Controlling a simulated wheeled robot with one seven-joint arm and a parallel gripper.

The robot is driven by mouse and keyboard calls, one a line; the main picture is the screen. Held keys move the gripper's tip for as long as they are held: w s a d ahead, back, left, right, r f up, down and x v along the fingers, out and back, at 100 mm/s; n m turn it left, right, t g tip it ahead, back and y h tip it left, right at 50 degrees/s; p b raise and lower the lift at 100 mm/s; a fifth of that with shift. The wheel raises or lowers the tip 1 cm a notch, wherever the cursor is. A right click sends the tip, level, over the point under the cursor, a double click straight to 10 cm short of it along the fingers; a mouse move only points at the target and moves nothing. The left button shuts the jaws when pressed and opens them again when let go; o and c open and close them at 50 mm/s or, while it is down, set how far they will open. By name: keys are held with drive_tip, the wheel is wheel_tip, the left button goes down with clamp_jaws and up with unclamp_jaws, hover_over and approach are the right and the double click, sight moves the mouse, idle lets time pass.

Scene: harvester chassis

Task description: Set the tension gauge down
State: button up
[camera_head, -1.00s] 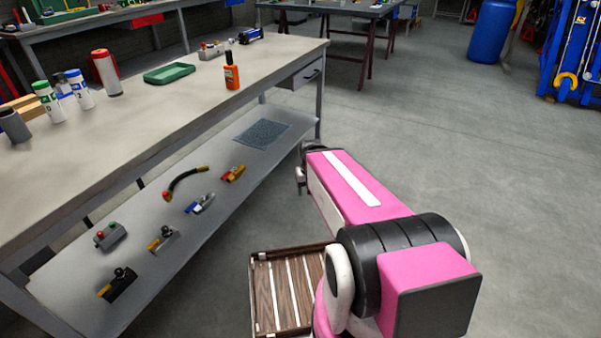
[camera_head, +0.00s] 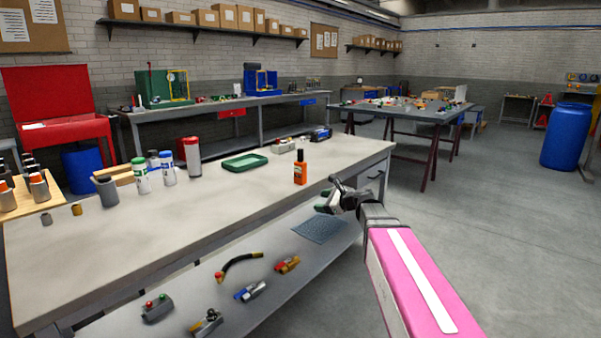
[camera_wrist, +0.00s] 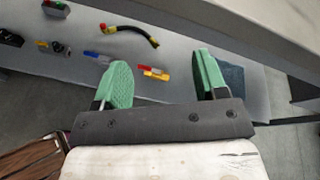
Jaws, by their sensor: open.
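My gripper (camera_head: 335,198) is at the right end of the near workbench, by its front edge. In the wrist view its two green-padded fingers (camera_wrist: 160,72) stand wide apart with nothing between them. I cannot tell for sure which item is the tension gauge. On the bench's lower shelf lie a red-and-yellow piece (camera_head: 287,265), a blue-and-silver piece (camera_head: 250,291), a curved black hose with a red end (camera_head: 240,264), and a clamp-like piece with a black knob (camera_head: 207,323). A blue-grey textured mat (camera_head: 320,230) lies on the shelf near my gripper, empty.
The bench top (camera_head: 225,205) overhangs the shelf and carries an orange bottle (camera_head: 300,168), a green tray (camera_head: 245,163) and several containers. A grey button box (camera_head: 157,308) sits on the shelf. Open floor (camera_head: 500,240) lies to the right.

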sight(305, 170)
drive_tip(key=w+a+r+m+t, duration=0.1)
drive_tip(key=w+r+m, duration=0.1)
drive_tip(key=r, duration=0.1)
drive_tip(key=w+a+r+m+t+y, duration=0.1)
drive_tip(key=w+r+m, duration=0.1)
drive_tip(key=w+r, duration=0.1)
drive_tip(key=w+a+r+m+y, duration=0.1)
drive_tip(key=w+a+r+m, duration=0.1)
drive_tip(key=r, duration=0.1)
drive_tip(key=shift+w+a+t, duration=0.1)
drive_tip(key=shift+w+t, duration=0.25)
drive_tip(key=shift+t, duration=0.05)
drive_tip(key=shift+s+x, duration=0.2)
drive_tip(key=shift+x, duration=2.7)
drive_tip(key=shift+s+a, duration=0.1)
drive_tip(key=shift+a, duration=0.05)
drive_tip(key=shift+c, duration=0.3)
clamp_jaws()
drive_tip(key=shift+r, duration=0.1)
